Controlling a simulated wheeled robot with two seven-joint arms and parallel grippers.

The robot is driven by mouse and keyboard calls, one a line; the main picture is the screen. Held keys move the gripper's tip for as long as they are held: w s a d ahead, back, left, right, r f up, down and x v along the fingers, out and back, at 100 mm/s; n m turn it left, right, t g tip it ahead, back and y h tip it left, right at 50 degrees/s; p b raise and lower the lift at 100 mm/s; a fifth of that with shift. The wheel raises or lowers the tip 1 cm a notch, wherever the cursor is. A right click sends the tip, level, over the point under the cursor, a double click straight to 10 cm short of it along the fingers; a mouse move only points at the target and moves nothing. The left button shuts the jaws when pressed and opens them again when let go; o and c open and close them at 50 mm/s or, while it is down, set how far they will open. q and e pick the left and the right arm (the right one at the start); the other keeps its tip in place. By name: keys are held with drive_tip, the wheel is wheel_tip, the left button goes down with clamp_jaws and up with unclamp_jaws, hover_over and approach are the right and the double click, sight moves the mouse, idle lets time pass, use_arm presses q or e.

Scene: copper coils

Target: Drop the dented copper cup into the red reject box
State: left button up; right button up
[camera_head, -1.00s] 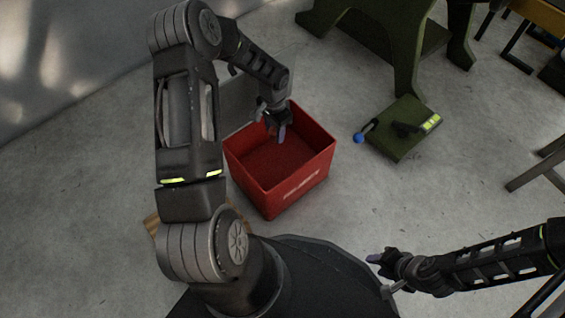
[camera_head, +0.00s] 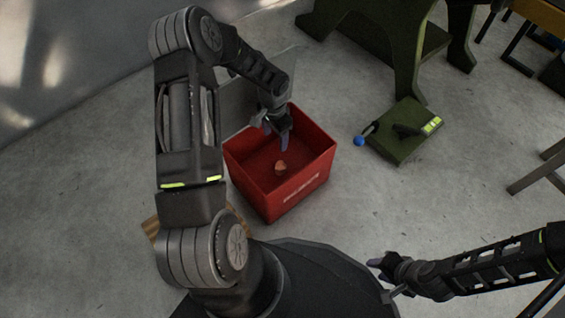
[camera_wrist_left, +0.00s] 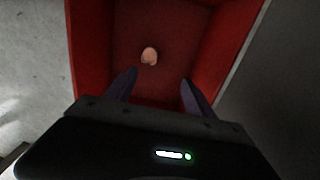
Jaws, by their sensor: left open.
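The copper cup (camera_head: 281,167) is a small orange-pink shape inside the red reject box (camera_head: 314,187). It also shows in the left wrist view (camera_wrist_left: 149,56), beyond my fingertips and apart from them. I cannot tell whether it lies on the box floor or is still falling; its dent is too small to make out. My left gripper (camera_head: 282,140) is over the open top of the box, fingers pointing down, open and empty. In the left wrist view its two fingers (camera_wrist_left: 158,82) are spread apart. My right gripper (camera_head: 374,268) is low at the right, away from the box, its jaw gap unclear.
A green flat case (camera_head: 405,148) lies on the floor right of the box, with a blue ball (camera_head: 359,141) by it. A green stand (camera_head: 405,60) is at the back. A wooden piece (camera_head: 152,228) shows at lower left.

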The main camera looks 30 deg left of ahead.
use_arm(q)
wheel_tip(320, 180, up, 8)
drive_tip(key=p, duration=0.3)
drive_tip(key=shift+f, duration=0.15)
idle(0.8)
